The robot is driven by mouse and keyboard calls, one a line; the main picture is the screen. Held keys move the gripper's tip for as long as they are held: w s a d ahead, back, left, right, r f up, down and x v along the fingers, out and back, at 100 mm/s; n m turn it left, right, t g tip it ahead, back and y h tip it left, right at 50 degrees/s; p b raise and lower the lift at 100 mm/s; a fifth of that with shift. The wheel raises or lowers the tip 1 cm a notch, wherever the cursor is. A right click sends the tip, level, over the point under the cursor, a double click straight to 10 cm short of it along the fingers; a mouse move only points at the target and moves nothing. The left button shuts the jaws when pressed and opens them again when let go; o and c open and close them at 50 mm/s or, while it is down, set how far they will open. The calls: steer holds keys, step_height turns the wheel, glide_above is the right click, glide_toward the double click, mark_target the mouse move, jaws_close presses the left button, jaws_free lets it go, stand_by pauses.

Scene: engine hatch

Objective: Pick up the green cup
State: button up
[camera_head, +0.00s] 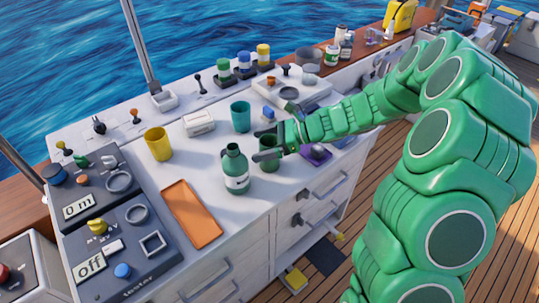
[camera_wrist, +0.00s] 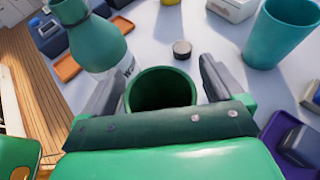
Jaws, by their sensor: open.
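The dark green cup (camera_head: 271,164) stands upright on the white counter, just right of the green bottle (camera_head: 236,172), partly covered by my gripper in the head view. My gripper (camera_head: 262,144) is open at the cup's upper part. In the wrist view the cup's open mouth (camera_wrist: 162,88) lies between my two fingers (camera_wrist: 158,82), one on each side, with a gap on the right; whether either finger touches it I cannot tell. The cup's lower part is hidden by the gripper in the wrist view.
The green bottle (camera_wrist: 95,40) stands close beside my left finger in the wrist view. A teal cup (camera_head: 240,117) stands behind, and a yellow cup (camera_head: 158,145) farther left. An orange tray (camera_head: 191,213) lies in front. A purple item (camera_head: 316,153) lies right of the cup.

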steer(key=c, duration=1.2)
steer(key=shift+r, duration=0.1)
steer(key=shift+r, duration=0.55)
steer(key=s+d+r, duration=0.5)
steer(key=s+r, duration=0.6)
steer(key=s, duration=0.1)
steer(key=shift+s+r, duration=0.35)
steer(key=shift+s, duration=0.05)
